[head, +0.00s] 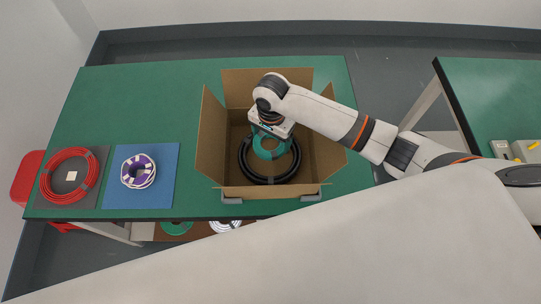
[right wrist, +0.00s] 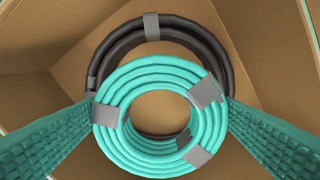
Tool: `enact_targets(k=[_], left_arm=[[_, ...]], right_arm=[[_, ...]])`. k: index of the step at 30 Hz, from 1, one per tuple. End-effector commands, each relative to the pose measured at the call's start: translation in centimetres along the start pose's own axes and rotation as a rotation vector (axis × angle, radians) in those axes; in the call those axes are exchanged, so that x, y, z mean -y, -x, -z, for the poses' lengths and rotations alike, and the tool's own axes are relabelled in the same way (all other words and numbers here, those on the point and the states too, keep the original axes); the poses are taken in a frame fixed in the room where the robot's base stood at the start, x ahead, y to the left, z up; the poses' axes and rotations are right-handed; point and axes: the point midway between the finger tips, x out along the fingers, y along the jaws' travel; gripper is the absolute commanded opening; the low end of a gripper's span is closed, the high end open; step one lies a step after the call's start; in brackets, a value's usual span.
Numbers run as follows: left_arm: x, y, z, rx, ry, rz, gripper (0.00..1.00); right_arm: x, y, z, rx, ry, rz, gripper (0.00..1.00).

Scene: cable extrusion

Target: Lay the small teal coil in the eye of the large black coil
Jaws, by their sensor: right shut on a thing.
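The small teal coil (head: 281,150) is held by my right gripper (head: 270,137) inside the open cardboard box. In the right wrist view the teal coil (right wrist: 113,82) sits between the two textured fingers, both against its sides. The large black coil (head: 270,180) lies in the box, around and below the teal coil in the head view. In the right wrist view the black coil (right wrist: 112,48) shows behind the teal coil, offset toward the top. The teal coil appears above it; whether they touch I cannot tell. My left gripper is out of view.
The cardboard box (head: 210,135) stands on the green table (head: 150,95) with its flaps up. A red coil (head: 48,190) and a white-purple coil (head: 148,179) lie on mats at the left. More coils show below the table. Another green table (head: 490,90) stands at right.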

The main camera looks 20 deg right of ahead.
Motion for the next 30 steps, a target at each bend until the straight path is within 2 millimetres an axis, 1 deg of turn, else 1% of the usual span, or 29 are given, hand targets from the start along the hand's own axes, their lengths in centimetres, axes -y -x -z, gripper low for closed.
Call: enact_targets(k=[1, 3, 10, 15, 18, 28, 29, 30], left_arm=[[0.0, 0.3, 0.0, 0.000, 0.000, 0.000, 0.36], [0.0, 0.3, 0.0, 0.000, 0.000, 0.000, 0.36], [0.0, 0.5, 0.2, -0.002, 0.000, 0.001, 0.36], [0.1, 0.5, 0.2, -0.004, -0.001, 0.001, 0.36], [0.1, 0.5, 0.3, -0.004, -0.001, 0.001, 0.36], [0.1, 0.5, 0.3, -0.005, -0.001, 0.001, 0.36], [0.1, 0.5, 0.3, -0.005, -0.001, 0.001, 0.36], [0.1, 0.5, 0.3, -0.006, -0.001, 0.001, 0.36]], right_arm=[[0.1, -1.0, 0.1, -0.001, -0.001, 0.005, 0.61], [0.1, -2.2, 0.0, 0.000, -0.001, 0.003, 0.61], [0.1, -4.7, 0.1, 0.000, 0.001, 0.003, 0.61], [0.0, -7.0, 0.1, 0.000, 0.001, 0.002, 0.61], [0.0, -7.6, 0.1, 0.000, 0.001, 0.000, 0.61], [0.0, -7.9, 0.1, 0.000, 0.000, 0.000, 0.61], [0.0, -7.9, 0.1, 0.000, 0.000, 0.000, 0.87], [0.0, -7.9, 0.0, 0.000, 0.000, 0.000, 0.93]])
